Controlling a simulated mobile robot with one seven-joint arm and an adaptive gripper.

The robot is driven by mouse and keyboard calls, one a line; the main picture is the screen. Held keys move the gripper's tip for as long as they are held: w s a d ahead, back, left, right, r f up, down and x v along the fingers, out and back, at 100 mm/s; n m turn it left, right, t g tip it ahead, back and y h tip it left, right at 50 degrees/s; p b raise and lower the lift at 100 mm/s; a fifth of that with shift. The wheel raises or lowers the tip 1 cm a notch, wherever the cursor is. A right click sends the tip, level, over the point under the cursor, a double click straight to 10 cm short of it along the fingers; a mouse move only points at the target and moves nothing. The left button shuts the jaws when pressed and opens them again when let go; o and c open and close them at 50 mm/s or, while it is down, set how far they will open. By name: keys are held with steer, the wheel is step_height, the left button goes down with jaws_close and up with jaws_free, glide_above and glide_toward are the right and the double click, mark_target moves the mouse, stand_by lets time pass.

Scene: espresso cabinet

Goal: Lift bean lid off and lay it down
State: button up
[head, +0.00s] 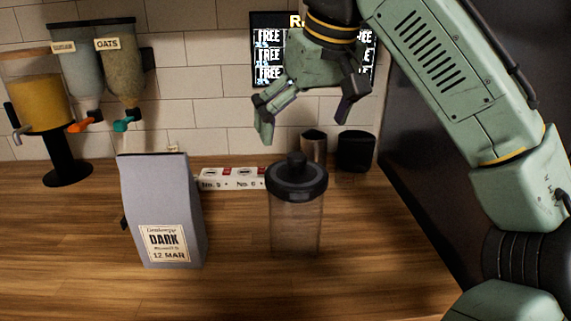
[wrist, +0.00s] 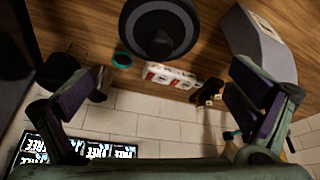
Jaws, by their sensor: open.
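The bean jar (head: 296,228) is a clear canister standing upright on the wooden counter in the head view. Its dark round lid (head: 297,178) with a knob on top (head: 296,159) sits on the jar. In the wrist view the lid (wrist: 158,47) shows from above as a dark disc with a grey ring, at the top middle. My gripper (head: 304,130) is open and empty, above and a little behind the lid in the head view. Its two fingers show wide apart in the wrist view (wrist: 167,84), and neither touches the lid.
A grey bag labelled DARK (head: 162,212) stands left of the jar. A white numbered strip (head: 232,179), a metal cup (head: 314,146) and a black canister (head: 356,151) stand behind. Dispensers (head: 105,75) are at the back left. The front counter (head: 375,270) is clear.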

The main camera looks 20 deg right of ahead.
mark_target(293, 169)
steer(key=x, duration=0.4)
steer(key=shift+s+f, duration=0.1)
steer(key=shift+f, duration=0.25)
steer(key=shift+p+x, duration=0.85)
steer(key=shift+x, duration=2.2)
steer(key=c, duration=0.9)
